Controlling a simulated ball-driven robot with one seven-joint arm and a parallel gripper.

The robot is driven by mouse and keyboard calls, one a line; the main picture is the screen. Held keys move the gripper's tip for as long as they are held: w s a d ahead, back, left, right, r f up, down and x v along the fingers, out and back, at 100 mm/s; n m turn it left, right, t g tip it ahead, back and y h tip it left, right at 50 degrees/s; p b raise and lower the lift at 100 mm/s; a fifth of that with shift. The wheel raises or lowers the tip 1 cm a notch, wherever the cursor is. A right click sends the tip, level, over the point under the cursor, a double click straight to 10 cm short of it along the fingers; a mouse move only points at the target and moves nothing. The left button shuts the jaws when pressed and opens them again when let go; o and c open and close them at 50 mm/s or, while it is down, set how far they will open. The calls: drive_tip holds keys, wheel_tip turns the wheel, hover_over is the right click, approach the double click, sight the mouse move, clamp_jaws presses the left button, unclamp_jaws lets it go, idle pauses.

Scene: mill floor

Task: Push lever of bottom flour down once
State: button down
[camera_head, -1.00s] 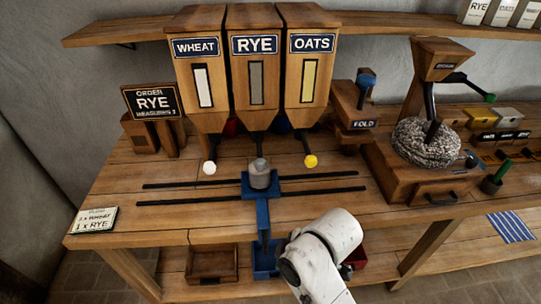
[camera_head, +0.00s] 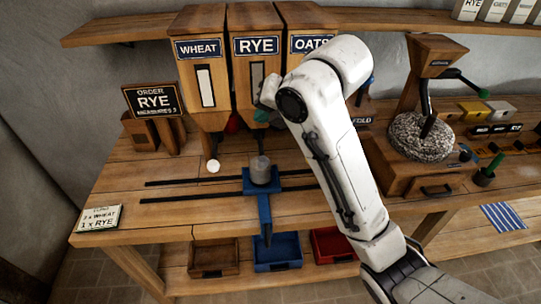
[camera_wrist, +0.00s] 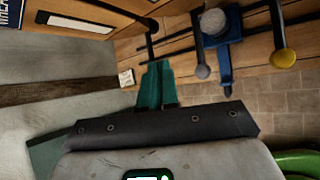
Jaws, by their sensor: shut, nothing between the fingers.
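The order card (camera_head: 100,219) reads wheat on its upper line and rye on its bottom line. The rye hopper (camera_head: 256,66) stands between the wheat hopper (camera_head: 203,80) and the partly covered oats hopper (camera_head: 305,44). The rye lever's grey ball (camera_wrist: 203,71) shows in the wrist view, right of my gripper (camera_wrist: 157,70). The oats lever's yellow ball (camera_wrist: 284,58) is farther right; my arm hides it in the head view. The wheat lever's white ball (camera_head: 213,166) hangs below its hopper. My teal fingers are shut and empty, apart from the grey ball.
A grey cup (camera_head: 261,175) sits on the blue carriage (camera_head: 262,187) on black rails below the hoppers. A millstone (camera_head: 421,138) stands at the right. Wooden, blue (camera_head: 277,254) and red (camera_head: 332,243) bins stand under the bench.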

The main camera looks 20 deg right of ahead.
sight(266, 160)
drive_tip(key=shift+d+r, duration=0.1)
drive_tip(key=shift+r, duration=0.1)
drive_tip(key=shift+f, duration=0.15)
wheel_tip(266, 160, down, 9)
drive_tip(key=b, duration=0.6)
drive_tip(key=shift+r+b, duration=0.2)
drive_tip(key=shift+b, duration=0.15)
idle(1.7)
drive_tip(key=shift+f, duration=0.4)
